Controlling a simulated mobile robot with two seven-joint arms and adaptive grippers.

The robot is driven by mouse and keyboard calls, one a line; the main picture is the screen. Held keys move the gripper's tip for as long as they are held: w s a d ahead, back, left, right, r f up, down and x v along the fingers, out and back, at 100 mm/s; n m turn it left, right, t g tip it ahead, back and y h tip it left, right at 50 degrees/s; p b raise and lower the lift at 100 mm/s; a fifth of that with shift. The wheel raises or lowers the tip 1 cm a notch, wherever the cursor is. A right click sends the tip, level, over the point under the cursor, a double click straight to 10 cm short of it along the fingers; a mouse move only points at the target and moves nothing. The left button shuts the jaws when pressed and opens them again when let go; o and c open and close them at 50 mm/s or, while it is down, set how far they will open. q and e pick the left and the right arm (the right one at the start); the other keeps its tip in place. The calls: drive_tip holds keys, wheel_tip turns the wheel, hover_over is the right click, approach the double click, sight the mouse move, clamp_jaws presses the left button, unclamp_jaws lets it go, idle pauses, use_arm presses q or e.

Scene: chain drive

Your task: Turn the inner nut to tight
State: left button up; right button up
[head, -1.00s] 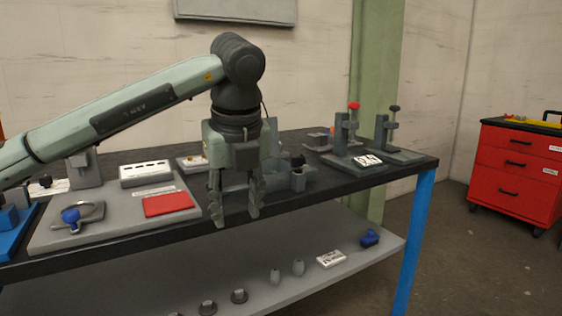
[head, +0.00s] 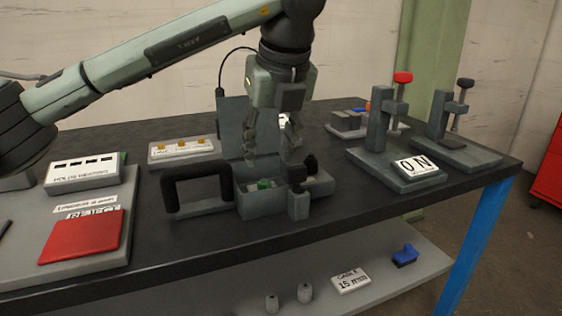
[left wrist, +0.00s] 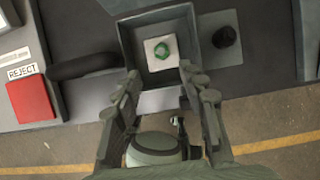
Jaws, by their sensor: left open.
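A green nut (head: 264,184) sits inside an open-topped grey box (head: 262,206) on the dark bench. In the left wrist view the green nut (left wrist: 162,49) lies on a pale square plate at the box's floor. My left gripper (head: 271,148) is open and empty, pointing down above the box. In the left wrist view its fingertips (left wrist: 159,74) lie apart, to the near side of the nut. Whether the nut is tight cannot be told. My right gripper is not in view.
A black handle (head: 197,183) stands left of the box, and a black knob (head: 310,164) right of it. A grey panel (head: 235,125) stands upright behind. A red reject pad (head: 82,237) lies left. Two clamp stands (head: 378,125) (head: 440,115) stand right.

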sight(265, 183)
use_arm(q)
drive_tip(key=p+x, duration=0.1)
drive_tip(key=x, duration=0.5)
drive_tip(key=shift+w+f, duration=0.3)
drive_tip(key=shift+w, duration=0.05)
drive_tip(key=shift+w+f, duration=0.1)
drive_tip(key=shift+f, duration=0.15)
drive_tip(key=shift+w+f, duration=0.1)
drive_tip(key=shift+f, duration=0.1)
clamp_jaws()
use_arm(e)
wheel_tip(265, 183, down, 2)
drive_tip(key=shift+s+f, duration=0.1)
